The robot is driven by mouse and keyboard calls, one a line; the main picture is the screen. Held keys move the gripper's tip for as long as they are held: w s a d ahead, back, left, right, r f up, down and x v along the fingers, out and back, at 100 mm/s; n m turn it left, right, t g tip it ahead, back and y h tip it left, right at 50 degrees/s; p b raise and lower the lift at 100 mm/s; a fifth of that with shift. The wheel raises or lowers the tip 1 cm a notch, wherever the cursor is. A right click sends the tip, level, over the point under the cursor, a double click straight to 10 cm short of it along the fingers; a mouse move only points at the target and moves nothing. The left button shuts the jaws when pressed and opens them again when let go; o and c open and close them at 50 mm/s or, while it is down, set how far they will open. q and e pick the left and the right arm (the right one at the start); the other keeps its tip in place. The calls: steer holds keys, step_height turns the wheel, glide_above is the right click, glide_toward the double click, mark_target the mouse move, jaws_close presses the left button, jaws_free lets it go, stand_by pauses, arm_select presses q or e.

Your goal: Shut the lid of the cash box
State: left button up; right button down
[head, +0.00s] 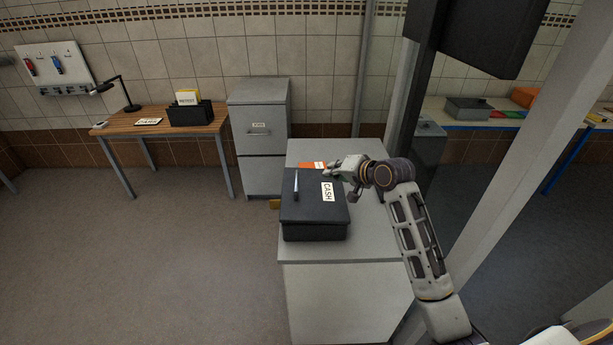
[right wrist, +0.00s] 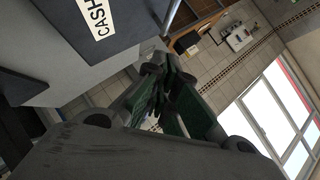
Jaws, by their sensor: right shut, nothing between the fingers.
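The black cash box (head: 315,225) stands on a light grey cabinet top. Its dark lid (head: 312,205) lies flat on the body, with no gap that I can make out, and carries a white CASH label (head: 327,192). The lid also shows at the upper left of the right wrist view (right wrist: 55,28). My right gripper (head: 332,171) is shut and empty, at the far right corner of the box, beside or just above it; I cannot tell whether it touches. The right wrist view shows its closed fingers (right wrist: 163,88). My left gripper is not in view.
An orange item (head: 309,165) is behind the box. The grey cabinet (head: 340,290) has free room in front and to the right. A grey filing cabinet (head: 258,140) stands behind; a pale post (head: 530,130) rises at right.

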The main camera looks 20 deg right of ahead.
steer(key=p, duration=0.2)
glide_above(306, 191)
steer(key=s+d, duration=0.1)
steer(key=d, duration=0.2)
steer(key=shift+f, duration=1.95)
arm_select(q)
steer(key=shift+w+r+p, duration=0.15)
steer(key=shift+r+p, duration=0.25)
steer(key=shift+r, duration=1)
arm_select(e)
steer(key=shift+w+a+f, duration=0.2)
steer(key=shift+a+f, duration=0.5)
steer(key=shift+f, duration=0.1)
steer(key=shift+w+a+f, duration=0.2)
steer(key=shift+a+f, duration=0.5)
steer(key=shift+f, duration=0.05)
steer(key=shift+w, duration=0.1)
